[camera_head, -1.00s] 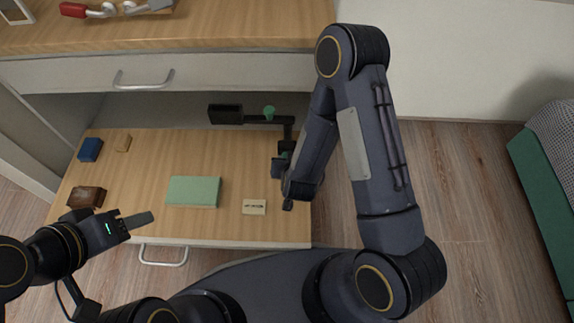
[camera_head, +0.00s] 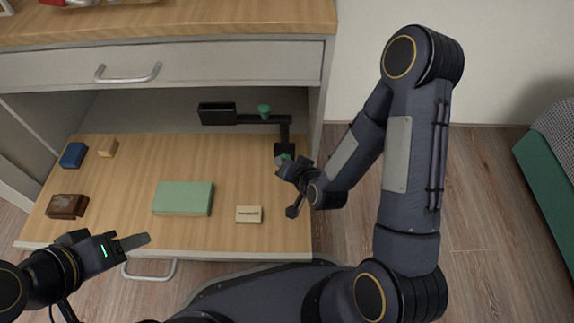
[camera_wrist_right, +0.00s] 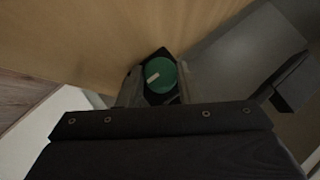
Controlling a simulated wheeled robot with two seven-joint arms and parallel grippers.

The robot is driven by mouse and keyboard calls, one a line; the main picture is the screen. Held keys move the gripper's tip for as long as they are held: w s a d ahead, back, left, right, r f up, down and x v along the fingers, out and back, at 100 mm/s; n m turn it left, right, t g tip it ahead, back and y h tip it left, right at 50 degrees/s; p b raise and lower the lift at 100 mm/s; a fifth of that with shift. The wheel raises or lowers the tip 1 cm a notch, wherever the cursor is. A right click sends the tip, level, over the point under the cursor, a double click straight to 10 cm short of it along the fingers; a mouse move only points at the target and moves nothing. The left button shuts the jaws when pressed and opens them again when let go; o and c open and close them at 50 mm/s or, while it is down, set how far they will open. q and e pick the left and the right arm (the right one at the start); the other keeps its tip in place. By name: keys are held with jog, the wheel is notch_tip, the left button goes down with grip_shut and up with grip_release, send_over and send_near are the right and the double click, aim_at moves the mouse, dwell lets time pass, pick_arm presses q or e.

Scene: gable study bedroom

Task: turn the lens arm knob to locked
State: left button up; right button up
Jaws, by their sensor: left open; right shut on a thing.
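A black lens arm (camera_head: 262,120) stands at the right back of the pulled-out wooden drawer. One green knob (camera_head: 264,109) stands on its crossbar. A second green knob (camera_head: 284,158) is low at its near end, largely hidden by my right gripper (camera_head: 283,165). In the right wrist view this lower knob (camera_wrist_right: 160,75) is a round green disc with a white mark, and the fingers of my right gripper (camera_wrist_right: 158,90) are shut on its two sides. My left gripper (camera_head: 134,242) is open and empty above the drawer's front left edge.
A closed drawer (camera_head: 200,72) overhangs the back.

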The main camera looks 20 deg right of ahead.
jog(key=o, duration=0.7)
jog(key=p+v, duration=0.2)
jog(key=v, duration=0.5)
jog(key=shift+s+r, duration=0.25)
jog(key=shift+s, duration=0.05)
jog(key=shift+s, duration=0.1)
